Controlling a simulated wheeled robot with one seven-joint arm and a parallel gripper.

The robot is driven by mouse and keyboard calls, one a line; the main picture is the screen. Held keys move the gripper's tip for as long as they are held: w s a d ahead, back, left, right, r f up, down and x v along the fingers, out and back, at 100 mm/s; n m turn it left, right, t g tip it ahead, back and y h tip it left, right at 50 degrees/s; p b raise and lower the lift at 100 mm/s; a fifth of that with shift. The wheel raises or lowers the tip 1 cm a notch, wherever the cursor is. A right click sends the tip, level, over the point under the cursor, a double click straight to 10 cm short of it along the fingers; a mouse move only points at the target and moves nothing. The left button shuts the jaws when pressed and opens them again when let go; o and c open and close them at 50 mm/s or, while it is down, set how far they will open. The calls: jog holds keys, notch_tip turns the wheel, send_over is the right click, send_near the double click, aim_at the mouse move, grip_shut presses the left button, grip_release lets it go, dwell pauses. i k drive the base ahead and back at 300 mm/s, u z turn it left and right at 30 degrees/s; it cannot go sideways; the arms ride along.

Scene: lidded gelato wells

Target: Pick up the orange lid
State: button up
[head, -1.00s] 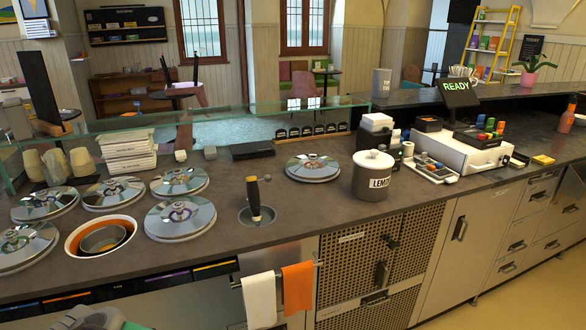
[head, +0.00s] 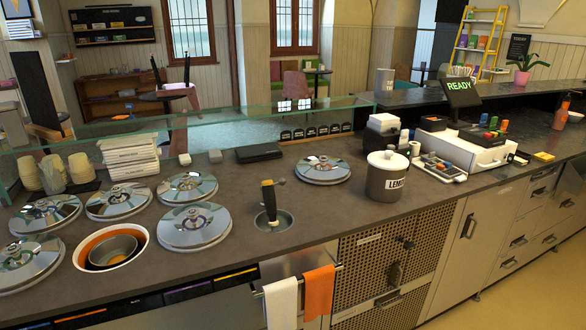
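Several round, shiny silver lids with centre knobs lie on the dark counter in the head view. They include a front lid (head: 194,227), a lid behind it (head: 187,187), a left-middle lid (head: 119,201), a far-left lid (head: 45,215), a near-left lid (head: 30,265) and a separate lid (head: 322,170) farther right. All are mirror-like, and I cannot tell which is the orange one. An orange label strip (head: 80,315) shows on the counter's front edge at lower left. My gripper is not in view.
White and orange towels (head: 318,292) hang in front. A glass guard (head: 230,116) runs behind.

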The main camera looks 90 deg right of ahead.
aim_at(317, 170)
jog(key=u, duration=0.1)
jog(key=i, duration=0.5)
jog(key=z, duration=3.5)
jog(key=i, duration=0.5)
jog(key=u, duration=0.2)
jog(key=k, duration=0.2)
jog(key=u, duration=0.35)
